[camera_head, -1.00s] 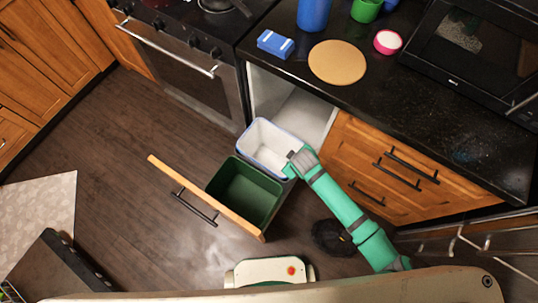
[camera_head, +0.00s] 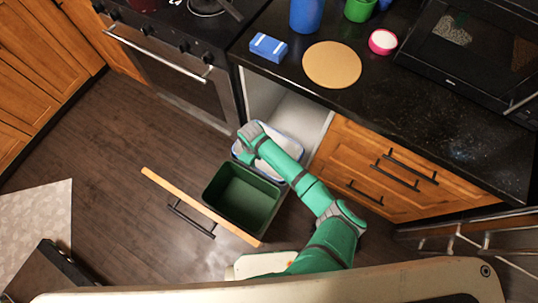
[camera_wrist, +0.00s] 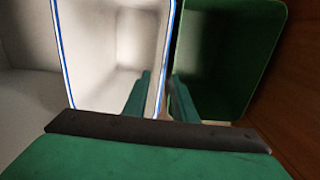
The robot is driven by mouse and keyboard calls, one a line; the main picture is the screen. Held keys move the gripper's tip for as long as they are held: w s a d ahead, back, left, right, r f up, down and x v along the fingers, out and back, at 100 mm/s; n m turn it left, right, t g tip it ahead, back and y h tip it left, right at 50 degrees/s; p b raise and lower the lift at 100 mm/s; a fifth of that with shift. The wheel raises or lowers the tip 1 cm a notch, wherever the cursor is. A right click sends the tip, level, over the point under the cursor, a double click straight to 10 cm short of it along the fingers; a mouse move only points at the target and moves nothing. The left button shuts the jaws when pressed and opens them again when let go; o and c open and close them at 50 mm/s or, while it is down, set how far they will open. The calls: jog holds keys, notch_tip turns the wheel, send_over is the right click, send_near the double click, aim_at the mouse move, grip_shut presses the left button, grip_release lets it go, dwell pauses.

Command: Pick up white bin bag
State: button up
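The white bin bag (camera_wrist: 112,45) shows in the wrist view as a white lining with a blue-edged rim, beside a green bin (camera_wrist: 228,55). In the head view, the white bag (camera_head: 264,168) sits in the pull-out behind the green bin (camera_head: 243,195), partly covered by my arm. My gripper (camera_wrist: 160,98) is open. Its left finger is over the white side and its right finger over the green side, with the bag's near rim between them. I cannot tell whether the fingers touch the rim. In the head view my gripper hangs over the bag's left end, its fingertips hard to make out.
The bins stand in a pulled-out drawer with a wooden front (camera_head: 200,206) and black handle. The counter (camera_head: 350,100) above holds a blue sponge (camera_head: 268,46), a round board (camera_head: 332,64) and a pink bowl (camera_head: 382,41). An oven (camera_head: 178,85) stands left; floor at left is clear.

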jog(key=shift+a+f, duration=0.25)
jog(key=shift+f, duration=0.3)
jog(key=f, duration=0.4)
jog(key=shift+s+d+f, duration=0.1)
jog(key=shift+s, duration=0.1)
jog(key=shift+f, duration=0.45)
jog(key=shift+w, duration=0.1)
grip_shut()
dwell(0.4)
